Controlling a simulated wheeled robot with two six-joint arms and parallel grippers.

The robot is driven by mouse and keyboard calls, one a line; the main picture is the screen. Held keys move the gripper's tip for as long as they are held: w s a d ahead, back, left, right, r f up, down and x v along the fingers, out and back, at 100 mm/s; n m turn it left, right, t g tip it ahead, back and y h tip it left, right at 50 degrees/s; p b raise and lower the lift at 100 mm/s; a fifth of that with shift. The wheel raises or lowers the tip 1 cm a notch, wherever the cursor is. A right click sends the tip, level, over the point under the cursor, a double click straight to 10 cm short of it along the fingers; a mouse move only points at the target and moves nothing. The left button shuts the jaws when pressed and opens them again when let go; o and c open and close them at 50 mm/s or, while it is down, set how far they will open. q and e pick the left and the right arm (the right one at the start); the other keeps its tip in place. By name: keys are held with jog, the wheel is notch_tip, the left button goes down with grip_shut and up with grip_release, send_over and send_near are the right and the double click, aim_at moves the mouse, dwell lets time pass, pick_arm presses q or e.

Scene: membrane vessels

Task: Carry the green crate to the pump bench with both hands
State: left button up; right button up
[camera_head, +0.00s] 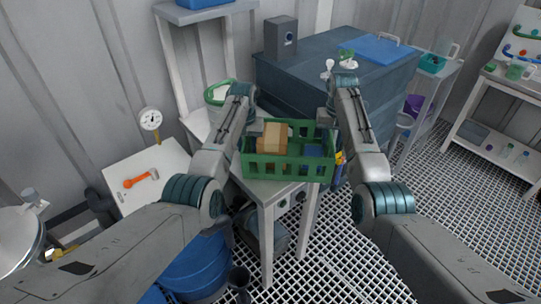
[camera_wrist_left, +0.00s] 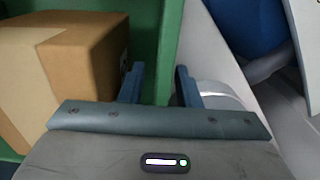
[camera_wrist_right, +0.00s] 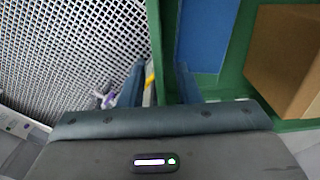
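The green crate (camera_head: 260,168) sits on a small light-topped stand in the head view, holding a cardboard box and a blue item. My left gripper (camera_head: 254,127) is at the crate's left side. In the left wrist view its fingers (camera_wrist_left: 159,84) stand apart, one on each side of the crate's green wall (camera_wrist_left: 170,40). My right gripper (camera_head: 335,125) is at the crate's right side. In the right wrist view its fingers (camera_wrist_right: 160,82) straddle the wall (camera_wrist_right: 168,30), with a gap visible beside it. The fingertips' lower contact is hidden. I cannot tell which surface is the pump bench.
A large blue-grey tank (camera_head: 330,60) with a blue lid stands right behind the crate. Open grated floor (camera_head: 450,200) lies at right, with a white shelf unit (camera_head: 490,150) beyond.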

pick_arm(q)
jog(key=shift+s, duration=0.1)
pick_arm(e)
jog(key=shift+s, duration=0.1)
pick_arm(q)
jog(key=shift+r, duration=0.15)
notch_tip(320, 180, up, 12)
jog(key=shift+f, duration=0.25)
jog(key=shift+r, duration=0.15)
pick_arm(e)
jog(key=shift+r, duration=0.25)
notch_tip(320, 180, up, 12)
jog(key=shift+f, duration=0.25)
